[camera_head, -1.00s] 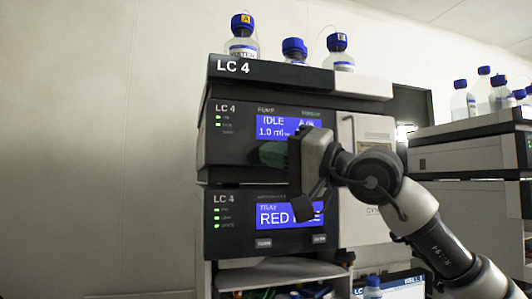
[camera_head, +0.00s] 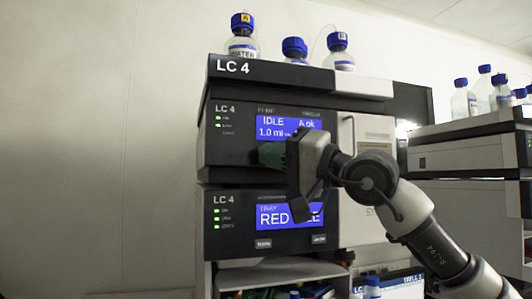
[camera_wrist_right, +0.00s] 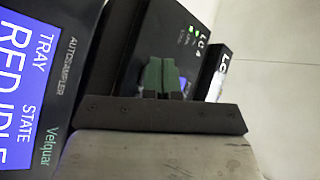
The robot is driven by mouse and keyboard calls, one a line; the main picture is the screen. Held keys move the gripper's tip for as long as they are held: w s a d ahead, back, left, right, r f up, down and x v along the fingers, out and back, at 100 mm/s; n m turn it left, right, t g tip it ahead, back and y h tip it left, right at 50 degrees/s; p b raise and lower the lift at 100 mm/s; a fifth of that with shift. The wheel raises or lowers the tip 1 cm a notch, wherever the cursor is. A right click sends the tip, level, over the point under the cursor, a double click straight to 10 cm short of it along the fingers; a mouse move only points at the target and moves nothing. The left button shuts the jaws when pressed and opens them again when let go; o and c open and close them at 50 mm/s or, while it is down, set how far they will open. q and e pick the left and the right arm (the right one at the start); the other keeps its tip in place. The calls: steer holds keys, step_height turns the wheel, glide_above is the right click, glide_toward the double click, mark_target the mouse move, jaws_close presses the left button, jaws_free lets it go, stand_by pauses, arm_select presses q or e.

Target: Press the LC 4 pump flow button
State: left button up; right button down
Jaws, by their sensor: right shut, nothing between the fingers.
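The LC 4 stack (camera_head: 290,75) stands in the middle of the head view. Its upper module is the LC 4 pump (camera_head: 228,150), with a blue display (camera_head: 272,128) reading IDLE and 1.0 ml. My right gripper (camera_head: 266,154) is shut and empty, with its green fingertips at the pump's front just below the display. I cannot tell whether they touch it. The flow button does not show; the gripper covers that part of the panel. In the right wrist view the green fingers (camera_wrist_right: 160,76) are together in front of the pump panel. My left gripper is not in view.
Below the pump is the autosampler (camera_head: 230,240), its display reading RED IDLE, with two buttons under it. Blue-capped bottles (camera_head: 241,45) stand on top of the stack. Another instrument stack (camera_head: 465,150) stands at the right. The wall at left is clear.

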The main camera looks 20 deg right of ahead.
steer(key=shift+w+p, duration=0.35)
steer(key=shift+w, duration=0.1)
stand_by(0.3)
steer(key=shift+s, duration=0.1)
steer(key=shift+s+b, duration=0.6)
steer(key=shift+s, duration=0.15)
steer(key=s+b, duration=0.3)
steer(key=s, duration=0.2)
steer(key=shift+d, duration=0.1)
stand_by(0.9)
